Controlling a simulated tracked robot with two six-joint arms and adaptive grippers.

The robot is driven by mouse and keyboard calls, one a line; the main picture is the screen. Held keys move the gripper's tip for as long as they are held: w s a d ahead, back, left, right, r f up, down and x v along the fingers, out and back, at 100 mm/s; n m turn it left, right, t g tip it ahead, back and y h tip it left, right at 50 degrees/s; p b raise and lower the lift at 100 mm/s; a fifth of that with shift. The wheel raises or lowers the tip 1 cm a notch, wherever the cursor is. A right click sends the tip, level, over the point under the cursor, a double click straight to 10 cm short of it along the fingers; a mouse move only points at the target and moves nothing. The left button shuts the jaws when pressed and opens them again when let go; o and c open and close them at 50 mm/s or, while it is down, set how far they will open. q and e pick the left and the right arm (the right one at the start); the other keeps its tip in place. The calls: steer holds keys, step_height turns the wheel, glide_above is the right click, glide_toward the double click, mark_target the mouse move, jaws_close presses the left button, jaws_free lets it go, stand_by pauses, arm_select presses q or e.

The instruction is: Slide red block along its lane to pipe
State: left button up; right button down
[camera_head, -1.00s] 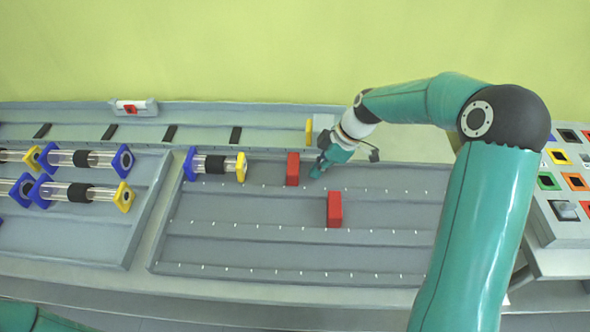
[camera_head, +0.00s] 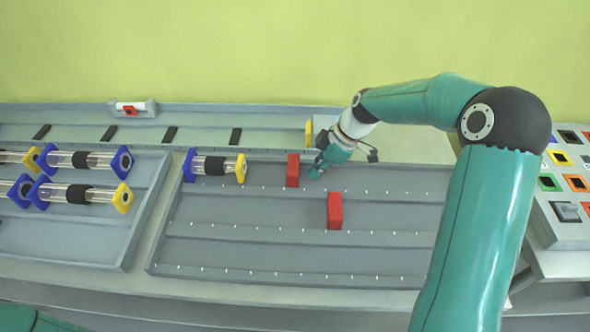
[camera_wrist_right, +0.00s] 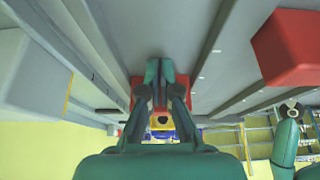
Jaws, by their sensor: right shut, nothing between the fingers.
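A red block (camera_head: 293,170) stands in the back lane of the grey tray. A clear pipe (camera_head: 214,166) with a blue left end, black middle and yellow right end lies in the same lane, left of the block with a gap between. My right gripper (camera_head: 315,173) is shut and empty, low in that lane just right of the block. In the right wrist view its fingers (camera_wrist_right: 160,70) stand in front of the block (camera_wrist_right: 135,88) and hide much of it. I cannot tell whether they touch it. My left gripper is not in view.
A second red block (camera_head: 334,211) stands in the middle lane, nearer and to the right; it also shows in the right wrist view (camera_wrist_right: 290,48). A left tray holds several more pipes (camera_head: 85,160). A button panel (camera_head: 568,180) is at the right. The front lane is clear.

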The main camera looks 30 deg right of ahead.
mark_target(295, 165)
steer(key=shift+w+a, duration=0.55)
steer(key=shift+a, duration=0.35)
steer(key=shift+w+a, duration=0.1)
steer(key=shift+a, duration=0.05)
steer(key=shift+w+a, duration=0.3)
steer(key=shift+a, duration=0.25)
steer(key=shift+w+a, duration=0.3)
steer(key=shift+a, duration=0.35)
steer(key=shift+w+a, duration=0.25)
steer(key=shift+a, duration=0.05)
steer(key=shift+w+a, duration=0.35)
steer(key=shift+a, duration=0.2)
steer(key=shift+w+a, duration=0.3)
steer(key=shift+a, duration=0.25)
steer(key=shift+w+a, duration=0.1)
steer(key=shift+a, duration=0.1)
steer(key=shift+w+a, duration=0.4)
steer(key=shift+a, duration=0.25)
steer(key=shift+w+a, duration=0.35)
steer(key=shift+a, duration=0.3)
